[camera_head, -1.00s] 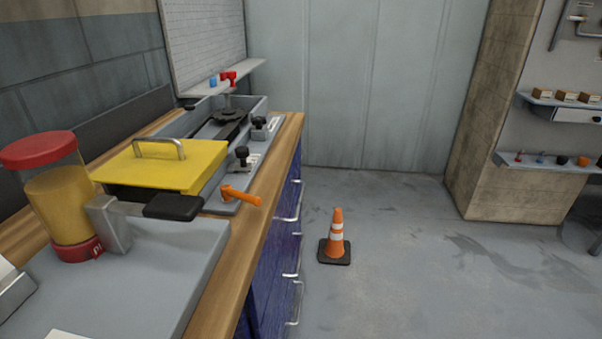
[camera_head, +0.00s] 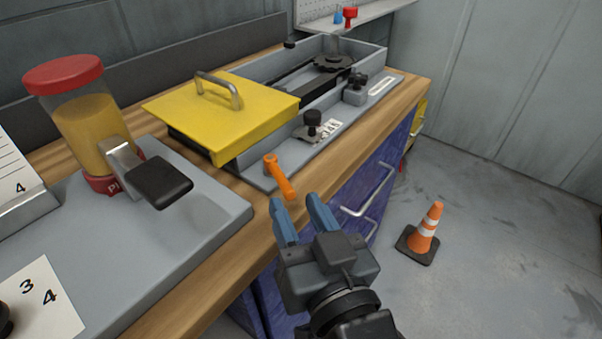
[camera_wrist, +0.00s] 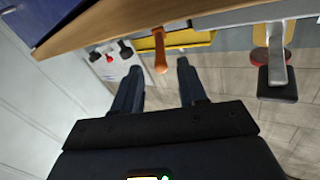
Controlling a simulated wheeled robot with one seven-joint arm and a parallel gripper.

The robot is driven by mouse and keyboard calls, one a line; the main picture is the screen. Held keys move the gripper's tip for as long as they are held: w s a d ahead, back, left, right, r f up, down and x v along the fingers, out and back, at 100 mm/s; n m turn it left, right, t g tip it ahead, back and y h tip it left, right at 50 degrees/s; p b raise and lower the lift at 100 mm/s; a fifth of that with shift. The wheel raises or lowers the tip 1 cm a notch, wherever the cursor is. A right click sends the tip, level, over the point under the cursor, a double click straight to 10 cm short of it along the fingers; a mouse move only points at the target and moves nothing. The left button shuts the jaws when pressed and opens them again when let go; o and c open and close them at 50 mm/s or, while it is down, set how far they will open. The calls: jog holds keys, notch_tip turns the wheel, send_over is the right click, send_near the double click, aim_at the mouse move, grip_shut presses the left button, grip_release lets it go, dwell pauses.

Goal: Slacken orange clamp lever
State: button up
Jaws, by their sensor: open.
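The orange clamp lever (camera_head: 279,176) sits at the front edge of the grey machine bed, beside the yellow cover, and its handle slants toward the table's front edge. It also shows in the wrist view (camera_wrist: 160,54), beyond and between my fingers. My gripper (camera_head: 302,212) is open, with two blue fingers pointing at the lever. The fingertips are close to the lever's free end but apart from it. In the wrist view my gripper (camera_wrist: 161,72) has nothing between its fingers.
The yellow cover (camera_head: 225,112) with a metal handle lies behind the lever. A black-handled lever (camera_head: 160,182) and a red-lidded jar (camera_head: 88,125) stand to the left. Black knobs (camera_head: 312,122) stand to the right. An orange cone (camera_head: 425,232) is on the floor.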

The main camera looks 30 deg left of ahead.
aim_at(275, 163)
jog(key=shift+x, duration=3.15)
jog(key=shift+c, duration=0.4)
grip_shut()
